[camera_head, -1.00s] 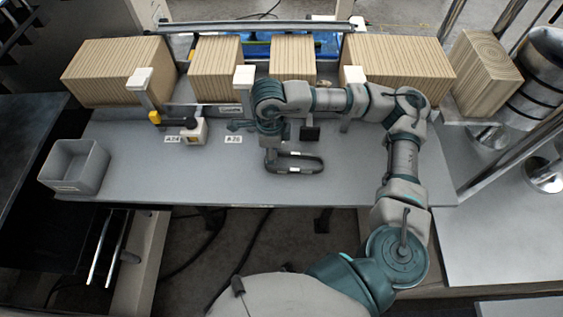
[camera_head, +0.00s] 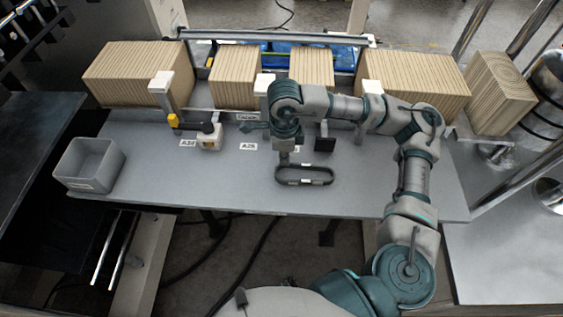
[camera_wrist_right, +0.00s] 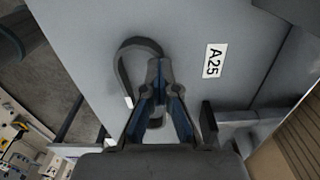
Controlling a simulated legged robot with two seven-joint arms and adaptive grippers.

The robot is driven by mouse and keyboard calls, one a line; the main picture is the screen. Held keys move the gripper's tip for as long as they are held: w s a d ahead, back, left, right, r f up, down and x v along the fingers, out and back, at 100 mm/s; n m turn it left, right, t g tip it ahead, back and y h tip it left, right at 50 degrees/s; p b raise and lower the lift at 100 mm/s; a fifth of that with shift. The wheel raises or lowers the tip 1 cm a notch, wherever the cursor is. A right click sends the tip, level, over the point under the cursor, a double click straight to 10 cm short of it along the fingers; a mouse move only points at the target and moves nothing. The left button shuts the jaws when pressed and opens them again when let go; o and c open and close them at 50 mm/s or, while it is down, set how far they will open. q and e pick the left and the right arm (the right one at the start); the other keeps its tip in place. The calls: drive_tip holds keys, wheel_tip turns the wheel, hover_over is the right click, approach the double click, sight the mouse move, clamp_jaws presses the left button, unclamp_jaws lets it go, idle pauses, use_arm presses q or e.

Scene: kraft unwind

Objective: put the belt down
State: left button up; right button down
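The belt (camera_head: 318,183) is a dark, narrow closed loop with small pale marks. In the head view it is at the middle of the grey table (camera_head: 225,185), below my right arm. My right gripper (camera_head: 284,157) points down at the loop's left end. In the right wrist view the gripper's fingertips (camera_wrist_right: 158,68) come together on the belt (camera_wrist_right: 124,72), and the loop extends beyond them. The gripper looks shut on it. I cannot tell whether the belt touches the tabletop. My left gripper is not in view.
A grey open bin (camera_head: 88,165) stands at the table's left end. Several striped wood-like blocks (camera_head: 235,75) line the back, with white-topped posts before them. Label A25 (camera_head: 248,147) lies left of the belt.

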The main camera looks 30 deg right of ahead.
drive_tip(key=s, duration=0.2)
drive_tip(key=s+a+r+b, duration=0.1)
drive_tip(key=s, duration=0.3)
drive_tip(key=shift+s+a+r, duration=0.2)
drive_tip(key=shift+a+r, duration=0.05)
drive_tip(key=shift+a, duration=0.15)
drive_tip(key=s+a+r+b, duration=0.1)
drive_tip(key=s+a, duration=0.2)
drive_tip(key=s, duration=0.5)
drive_tip(key=shift+s+a+r, duration=0.15)
drive_tip(key=shift+s+a, duration=0.15)
drive_tip(key=shift+a, duration=0.1)
drive_tip(key=c, duration=1.9)
unclamp_jaws()
drive_tip(key=shift+d, duration=0.35)
drive_tip(key=o, duration=0.5)
drive_tip(key=shift+c, duration=0.2)
drive_tip(key=o, duration=1.1)
drive_tip(key=shift+a, duration=0.25)
drive_tip(key=shift+c, duration=0.2)
drive_tip(key=shift+a, duration=0.1)
